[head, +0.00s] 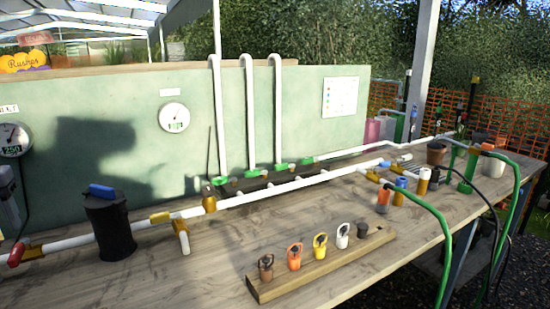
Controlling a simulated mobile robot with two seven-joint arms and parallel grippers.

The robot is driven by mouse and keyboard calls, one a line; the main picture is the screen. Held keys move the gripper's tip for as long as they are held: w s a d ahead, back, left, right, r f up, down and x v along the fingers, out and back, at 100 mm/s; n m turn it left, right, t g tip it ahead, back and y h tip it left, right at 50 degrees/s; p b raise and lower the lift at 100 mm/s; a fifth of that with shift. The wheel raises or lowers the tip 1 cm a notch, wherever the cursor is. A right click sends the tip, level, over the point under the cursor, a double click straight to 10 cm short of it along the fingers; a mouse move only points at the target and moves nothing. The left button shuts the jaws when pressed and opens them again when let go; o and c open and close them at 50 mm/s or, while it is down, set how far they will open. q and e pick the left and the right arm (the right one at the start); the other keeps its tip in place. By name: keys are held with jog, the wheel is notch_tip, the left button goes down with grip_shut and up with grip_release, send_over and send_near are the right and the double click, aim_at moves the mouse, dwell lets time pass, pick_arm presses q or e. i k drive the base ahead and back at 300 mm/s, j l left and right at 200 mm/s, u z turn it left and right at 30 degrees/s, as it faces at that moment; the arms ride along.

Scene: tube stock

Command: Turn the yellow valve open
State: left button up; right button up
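Neither of my grippers is in view. A yellow key-like piece with a dark middle (320,246) stands on a wooden block (325,265) at the table's front. I cannot tell whether it is a valve. A white pipe (275,188) runs across the table with yellow-brown fittings on it. One fitting (160,217) is at the left, and another (209,199) stands upright with a thin dark stem above it. A yellow-brown piece (425,182) stands at the right. I cannot tell which of these is the yellow valve, or any handle's position.
A black canister (109,228) with a blue top stands on the left pipe run. Brown, orange, white and black pieces share the block. Green hoses (445,240) hang off the right edge. A green panel (300,115) closes the back. The front-left wooden table (190,280) is clear.

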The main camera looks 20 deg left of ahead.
aim_at(159, 218)
jog(key=k+l, duration=0.1)
jog(key=l, duration=0.25)
jog(key=k+l, duration=0.1)
jog(key=l, duration=0.25)
jog(key=k+l, duration=0.1)
jog(key=l, duration=0.25)
jog(key=k+l, duration=0.1)
jog(key=l, duration=0.2)
